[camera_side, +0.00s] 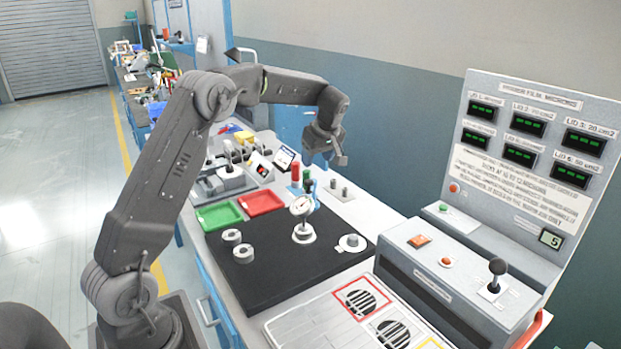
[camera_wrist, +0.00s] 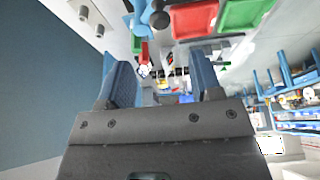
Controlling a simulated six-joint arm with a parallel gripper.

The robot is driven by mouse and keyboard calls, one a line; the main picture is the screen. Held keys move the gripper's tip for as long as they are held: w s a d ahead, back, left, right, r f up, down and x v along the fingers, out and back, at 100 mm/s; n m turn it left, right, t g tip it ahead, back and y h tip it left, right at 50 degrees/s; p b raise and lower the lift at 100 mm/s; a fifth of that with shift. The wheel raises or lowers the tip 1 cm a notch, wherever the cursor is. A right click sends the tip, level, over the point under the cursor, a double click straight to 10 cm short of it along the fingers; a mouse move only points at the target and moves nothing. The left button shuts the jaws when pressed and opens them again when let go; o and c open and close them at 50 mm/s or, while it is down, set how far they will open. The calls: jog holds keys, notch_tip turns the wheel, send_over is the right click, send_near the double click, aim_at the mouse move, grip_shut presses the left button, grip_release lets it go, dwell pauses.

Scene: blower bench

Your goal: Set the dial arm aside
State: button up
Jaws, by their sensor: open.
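The dial arm (camera_side: 303,207) stands on the black mat in the side view, with a round white dial face, a blue part behind it and a pale round base. A blue piece (camera_wrist: 140,12) and a dark ball (camera_wrist: 160,19) at the top edge of the wrist view may belong to it; I cannot tell for sure. My gripper (camera_side: 325,159) is raised above the bench, behind the dial arm and apart from it. Its two blue fingers (camera_wrist: 163,75) are spread in the wrist view, with nothing held between them.
A green tray (camera_side: 219,216) and a red tray (camera_side: 261,202) lie left of the dial arm. Grey pegs (camera_side: 346,193) and a red post (camera_side: 295,172) stand behind. A control panel (camera_side: 455,265) rises at right.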

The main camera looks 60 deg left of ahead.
aim_at(309, 181)
jog(key=x, duration=0.8)
jog(key=shift+a+f, duration=0.1)
jog(key=shift+f, duration=0.25)
jog(key=shift+c, duration=0.3)
grip_shut()
